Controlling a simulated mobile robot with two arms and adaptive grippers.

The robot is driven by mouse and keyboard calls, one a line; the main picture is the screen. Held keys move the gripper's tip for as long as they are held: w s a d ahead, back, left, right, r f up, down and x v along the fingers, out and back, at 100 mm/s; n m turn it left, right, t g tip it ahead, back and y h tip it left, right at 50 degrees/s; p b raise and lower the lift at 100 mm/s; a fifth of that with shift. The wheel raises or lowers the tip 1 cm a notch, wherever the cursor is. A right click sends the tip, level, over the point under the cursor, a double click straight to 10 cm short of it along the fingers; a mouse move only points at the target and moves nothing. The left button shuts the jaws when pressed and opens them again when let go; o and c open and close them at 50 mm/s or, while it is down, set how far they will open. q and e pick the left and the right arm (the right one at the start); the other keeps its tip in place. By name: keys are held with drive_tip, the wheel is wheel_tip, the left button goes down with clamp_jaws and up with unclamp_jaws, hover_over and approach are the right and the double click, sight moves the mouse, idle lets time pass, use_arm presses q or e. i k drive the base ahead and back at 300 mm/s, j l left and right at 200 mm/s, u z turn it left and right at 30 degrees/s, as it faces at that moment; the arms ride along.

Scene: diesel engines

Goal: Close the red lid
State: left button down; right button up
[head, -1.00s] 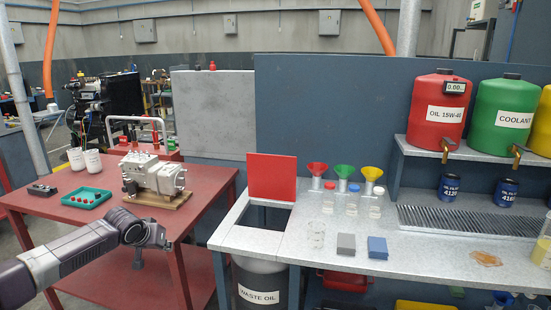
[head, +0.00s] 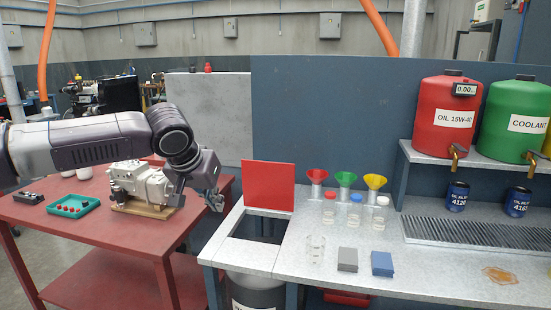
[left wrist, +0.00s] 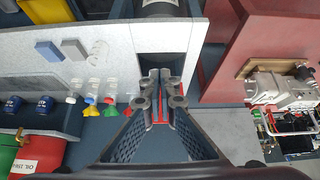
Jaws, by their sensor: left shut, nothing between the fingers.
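The red lid (head: 268,187) stands upright at the back edge of a square opening (head: 258,229) in the grey bench. My left gripper (head: 215,203) is left of the lid, apart from it, near the bench's left edge. In the left wrist view, the fingers of my left gripper (left wrist: 160,90) are together and empty. Only thin red strips of the lid (left wrist: 155,116) show around the fingers there; the rest is hidden. The opening (left wrist: 163,67) is also in that view. My right gripper is not in view.
A dark waste oil drum (head: 255,290) stands below the opening. A pump (head: 140,184) and green tray (head: 73,206) sit on the red table (head: 110,226).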

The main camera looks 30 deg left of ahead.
sight(267, 185)
drive_tip(key=i+j, duration=0.2)
drive_tip(key=i, duration=0.2)
drive_tip(key=i+j, duration=0.2)
drive_tip(key=i, duration=0.2)
drive_tip(key=i+j, duration=0.2)
drive_tip(key=i, duration=0.25)
drive_tip(key=i+j, duration=0.2)
drive_tip(key=i, duration=0.2)
